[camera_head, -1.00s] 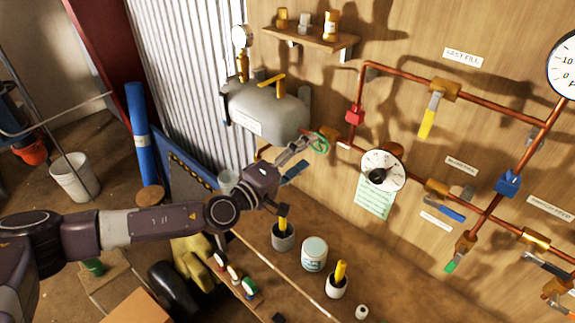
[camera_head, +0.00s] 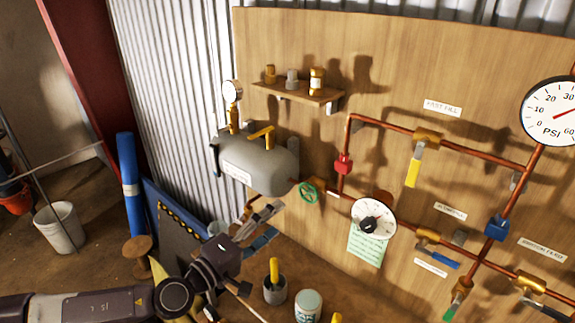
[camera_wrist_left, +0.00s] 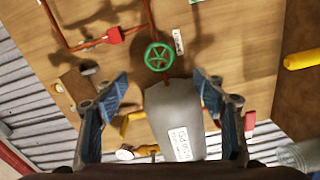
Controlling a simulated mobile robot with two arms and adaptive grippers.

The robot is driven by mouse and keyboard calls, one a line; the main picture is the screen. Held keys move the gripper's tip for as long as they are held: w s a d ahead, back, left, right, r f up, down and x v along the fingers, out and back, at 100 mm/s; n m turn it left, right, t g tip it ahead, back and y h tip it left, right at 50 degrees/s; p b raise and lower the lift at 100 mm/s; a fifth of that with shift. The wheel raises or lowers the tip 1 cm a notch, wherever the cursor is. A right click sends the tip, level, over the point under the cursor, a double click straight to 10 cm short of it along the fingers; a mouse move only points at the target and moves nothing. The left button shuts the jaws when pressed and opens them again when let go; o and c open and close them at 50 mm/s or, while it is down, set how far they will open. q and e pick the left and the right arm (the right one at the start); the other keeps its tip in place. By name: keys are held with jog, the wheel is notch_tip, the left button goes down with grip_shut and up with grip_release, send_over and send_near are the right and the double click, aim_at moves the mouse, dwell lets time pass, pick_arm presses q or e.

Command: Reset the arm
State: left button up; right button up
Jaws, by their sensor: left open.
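My left gripper (camera_head: 262,228) comes in from the lower left in the head view. Its fingers are apart and nothing is between them. In the left wrist view the two blue finger pads (camera_wrist_left: 165,97) stand wide open, with the grey tank (camera_wrist_left: 174,120) and the green handwheel (camera_wrist_left: 158,57) showing beyond them. In the head view the grey tank (camera_head: 258,165) and the green handwheel (camera_head: 308,193) are above and behind the gripper, apart from it. My right gripper is not seen.
A wooden panel carries copper pipes, a yellow-handled valve (camera_head: 413,172), a white dial (camera_head: 373,219) and a large pressure gauge (camera_head: 551,111). A small shelf (camera_head: 297,93) holds bottles. Below are a cup with a yellow handle (camera_head: 275,290) and a jar (camera_head: 308,306). A white bucket (camera_head: 59,227) stands left.

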pick_arm(q)
jog(key=s+a+f+m+g+y, duration=0.35)
jog(key=s+f, duration=0.45)
jog(key=s, duration=0.3)
jog(key=s+a+f+m+g+y, duration=0.4)
jog(key=s+f, duration=0.3)
jog(key=s, duration=0.4)
jog(key=s+a+f+m+g+y, duration=0.3)
jog(key=s+a+f+g, duration=0.15)
jog(key=s+f, duration=0.5)
notch_tip(320, 180, down, 30)
jog(key=s+b, duration=0.2)
jog(key=b, duration=0.5)
jog(key=s+a+f+b, duration=0.1)
jog(key=s+f+b, duration=0.2)
jog(key=s+f, duration=0.6)
jog(key=s+a+f+g+b, duration=0.1)
jog(key=s+f+b, duration=0.3)
jog(key=s+f, duration=0.5)
notch_tip(320, 180, down, 7)
jog(key=shift+a+f+g, duration=0.1)
jog(key=shift+a+g, duration=0.2)
jog(key=shift+a, duration=0.35)
